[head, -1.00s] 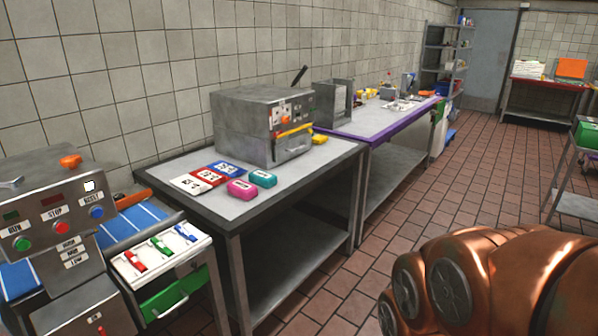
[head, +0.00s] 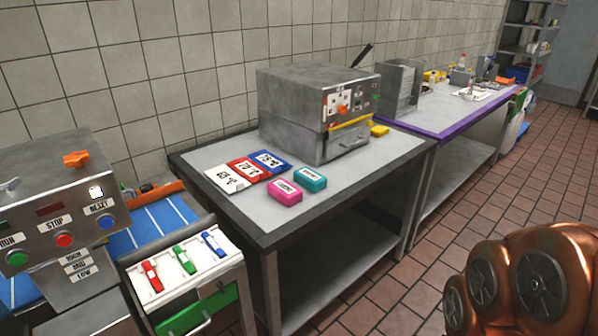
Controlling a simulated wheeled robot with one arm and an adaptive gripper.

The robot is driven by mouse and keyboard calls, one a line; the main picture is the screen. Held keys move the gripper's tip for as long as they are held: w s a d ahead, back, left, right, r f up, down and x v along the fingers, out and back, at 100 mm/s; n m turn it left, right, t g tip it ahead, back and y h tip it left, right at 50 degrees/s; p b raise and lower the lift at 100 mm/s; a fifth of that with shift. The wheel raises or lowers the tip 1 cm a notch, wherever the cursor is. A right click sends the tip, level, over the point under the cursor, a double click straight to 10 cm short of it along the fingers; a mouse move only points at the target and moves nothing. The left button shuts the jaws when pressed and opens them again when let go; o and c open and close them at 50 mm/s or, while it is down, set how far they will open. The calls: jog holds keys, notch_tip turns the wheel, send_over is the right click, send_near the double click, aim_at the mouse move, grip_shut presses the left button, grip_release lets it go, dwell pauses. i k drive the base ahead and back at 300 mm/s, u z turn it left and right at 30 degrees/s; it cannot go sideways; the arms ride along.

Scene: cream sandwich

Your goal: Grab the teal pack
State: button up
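The teal pack (head: 310,179) is a small rounded block with dark lettering on top. It lies on the light top of the dark-edged table (head: 326,217), in front of the grey metal machine. A pink pack (head: 285,192) of like shape lies just left of it and nearer the camera. Nothing covers the teal pack. My gripper is not in view; only copper-coloured arm parts of mine show at the lower right.
White, red and blue number cards (head: 246,169) lie left of the packs. The grey machine (head: 313,108) stands behind them, with a yellow block (head: 380,131) at its right. A control console (head: 62,215) and a lever drawer unit (head: 184,262) stand at left. Tiled floor (head: 400,290) is open at right.

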aim_at(311, 181)
jog(key=u, duration=0.7)
jog(key=i, duration=0.85)
jog(key=u, duration=0.85)
